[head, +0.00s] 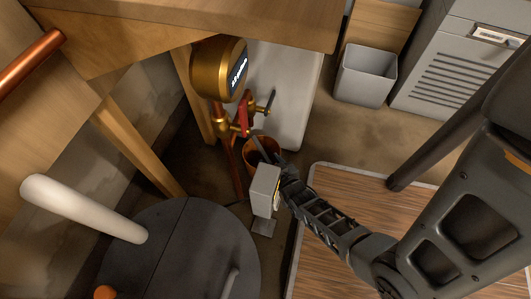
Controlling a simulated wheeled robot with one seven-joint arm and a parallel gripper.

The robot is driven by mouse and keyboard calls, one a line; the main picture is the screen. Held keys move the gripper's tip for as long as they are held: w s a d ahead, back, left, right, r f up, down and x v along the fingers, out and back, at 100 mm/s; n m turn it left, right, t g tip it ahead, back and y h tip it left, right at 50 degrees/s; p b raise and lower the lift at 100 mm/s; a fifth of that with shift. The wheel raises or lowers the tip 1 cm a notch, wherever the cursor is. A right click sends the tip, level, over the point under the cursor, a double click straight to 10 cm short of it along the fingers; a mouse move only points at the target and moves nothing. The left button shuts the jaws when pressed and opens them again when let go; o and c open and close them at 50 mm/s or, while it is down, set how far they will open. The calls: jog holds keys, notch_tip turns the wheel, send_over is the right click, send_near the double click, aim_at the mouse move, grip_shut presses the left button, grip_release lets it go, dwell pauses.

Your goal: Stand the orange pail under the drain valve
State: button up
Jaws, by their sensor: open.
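The orange pail (252,155) stands low, just below and slightly right of the brass drain valve (224,127) with its red handle (246,112). My gripper and arm cover part of the pail's rim and its lower right side. My gripper (262,188) is open. Its upper dark finger overlaps the pail's mouth in this view; I cannot tell whether it touches. Its lower end is over the floor nearer to me. No grip on the pail shows.
A brass gauge (218,68) sits above the valve, and a copper pipe (229,160) runs down beside the pail. A wooden bench leg (140,150) and dark round lid (180,250) are at left. A grey bin (365,88) stands at the back right.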

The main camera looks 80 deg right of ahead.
jog(key=p+v, duration=0.1)
jog(key=v, duration=0.5)
jog(key=shift+s+a+r+p, duration=0.15)
jog(key=shift+s+a+p, duration=0.05)
jog(key=shift+p, duration=0.1)
jog(key=shift+c, duration=0.4)
dwell(0.5)
